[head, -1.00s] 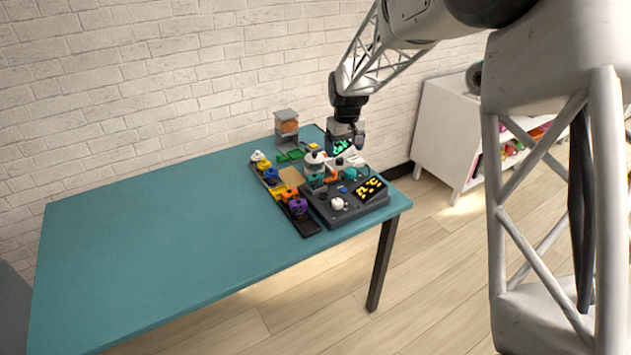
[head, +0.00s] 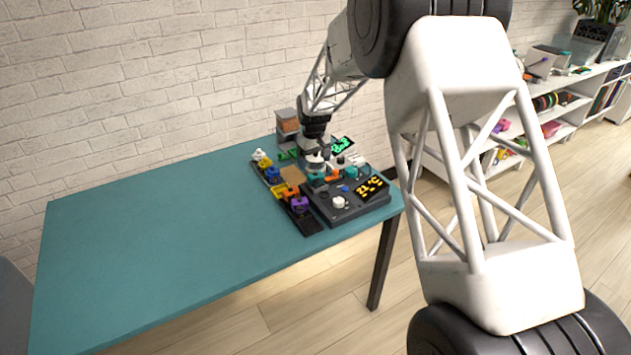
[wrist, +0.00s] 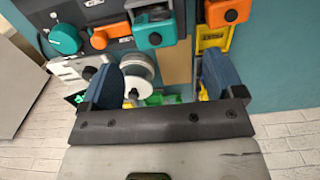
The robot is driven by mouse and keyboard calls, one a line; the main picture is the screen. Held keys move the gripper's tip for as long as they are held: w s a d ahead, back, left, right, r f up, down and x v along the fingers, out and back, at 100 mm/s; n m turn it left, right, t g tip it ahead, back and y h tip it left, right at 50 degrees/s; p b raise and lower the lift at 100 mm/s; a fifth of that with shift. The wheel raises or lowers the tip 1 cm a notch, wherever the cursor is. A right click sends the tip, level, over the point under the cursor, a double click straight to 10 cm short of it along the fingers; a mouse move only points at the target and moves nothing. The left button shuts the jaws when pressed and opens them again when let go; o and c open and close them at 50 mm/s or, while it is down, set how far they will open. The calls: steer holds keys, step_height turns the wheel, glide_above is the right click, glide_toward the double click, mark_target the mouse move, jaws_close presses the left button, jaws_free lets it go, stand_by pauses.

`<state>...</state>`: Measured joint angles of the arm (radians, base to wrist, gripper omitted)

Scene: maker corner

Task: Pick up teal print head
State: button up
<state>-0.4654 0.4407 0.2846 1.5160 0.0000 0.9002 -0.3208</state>
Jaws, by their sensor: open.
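The teal print head (head: 317,180) sits on the dark control box, at its left end beside the rack. In the wrist view the teal print head (wrist: 154,26) is a teal block with a round black button, near the top edge and just beyond my fingertips. My gripper (wrist: 162,75) is open, with its two blue fingers apart and nothing held between them. A white spool (wrist: 136,70) shows between the fingers, close to the left one. In the head view my gripper (head: 316,158) is low over the box, and its fingertips are hard to make out.
The rack beside the box holds an orange print head (head: 290,192), a purple print head (head: 299,204) and a blue print head (head: 272,174). A teal knob (wrist: 65,40) and an orange part (wrist: 110,33) lie nearby. The table's left side (head: 150,235) is clear.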

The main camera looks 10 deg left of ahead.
mark_target(316, 173)
steer(key=shift+f, duration=0.1)
steer(key=shift+f, duration=1.2)
steer(key=shift+f, duration=0.1)
steer(key=shift+w+d+f, duration=0.1)
steer(key=shift+d+f, duration=0.05)
steer(key=shift+f, duration=1.1)
steer(key=shift+w+d+f, duration=0.1)
steer(key=shift+f, duration=1.15)
steer(key=c, duration=1.1)
